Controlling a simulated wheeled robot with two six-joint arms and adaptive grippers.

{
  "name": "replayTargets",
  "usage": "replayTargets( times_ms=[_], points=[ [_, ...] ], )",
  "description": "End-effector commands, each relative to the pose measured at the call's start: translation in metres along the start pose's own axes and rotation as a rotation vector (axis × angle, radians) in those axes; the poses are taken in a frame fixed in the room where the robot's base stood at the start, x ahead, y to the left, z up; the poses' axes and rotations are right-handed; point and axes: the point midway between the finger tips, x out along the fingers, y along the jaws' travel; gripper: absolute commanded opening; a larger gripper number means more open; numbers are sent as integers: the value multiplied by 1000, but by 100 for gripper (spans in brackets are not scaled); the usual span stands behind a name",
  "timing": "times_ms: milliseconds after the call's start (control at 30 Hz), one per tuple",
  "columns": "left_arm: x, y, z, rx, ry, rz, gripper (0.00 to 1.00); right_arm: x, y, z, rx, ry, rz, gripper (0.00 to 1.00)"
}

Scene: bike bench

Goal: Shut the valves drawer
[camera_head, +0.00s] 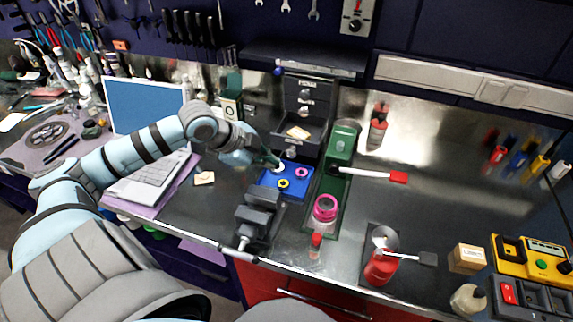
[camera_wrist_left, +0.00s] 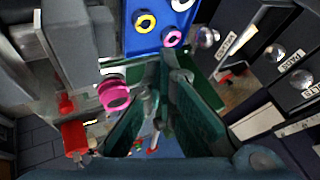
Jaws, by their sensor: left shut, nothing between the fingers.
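The dark drawer cabinet (camera_head: 306,92) stands at the back of the bench. Its lowest visible drawer (camera_head: 313,138) is pulled out, with a small light card inside. In the left wrist view, a drawer front (camera_wrist_left: 240,28) with a label that seems to read VALVES and a round knob (camera_wrist_left: 208,38) shows at the upper right. My left gripper (camera_head: 278,165) is shut and empty, just in front and left of the open drawer, above the blue tray. It also shows in the left wrist view (camera_wrist_left: 172,72). Contact with the drawer cannot be told. My right gripper is out of view.
The blue tray (camera_head: 268,179) holds several coloured rings. A dark vise-like block (camera_head: 258,215) stands in front of it. A green holder (camera_head: 340,150) and a pink-ringed jar (camera_head: 325,208) stand to the right. A laptop (camera_head: 146,108) is on the left.

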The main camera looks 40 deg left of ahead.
Motion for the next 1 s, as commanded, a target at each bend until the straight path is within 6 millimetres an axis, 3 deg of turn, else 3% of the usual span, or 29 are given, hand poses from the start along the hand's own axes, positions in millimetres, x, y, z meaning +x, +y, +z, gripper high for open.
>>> replayTargets(
  times_ms=[300, 567, 1000],
  points=[
    [63, -3, -3, -5, 2, 1, 0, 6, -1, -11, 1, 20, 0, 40],
    [75, -34, -1, -4, -3, -1, 0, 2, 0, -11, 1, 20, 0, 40],
    [78, -39, 0, -3, -4, -1, 0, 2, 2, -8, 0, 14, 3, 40]
  ],
)
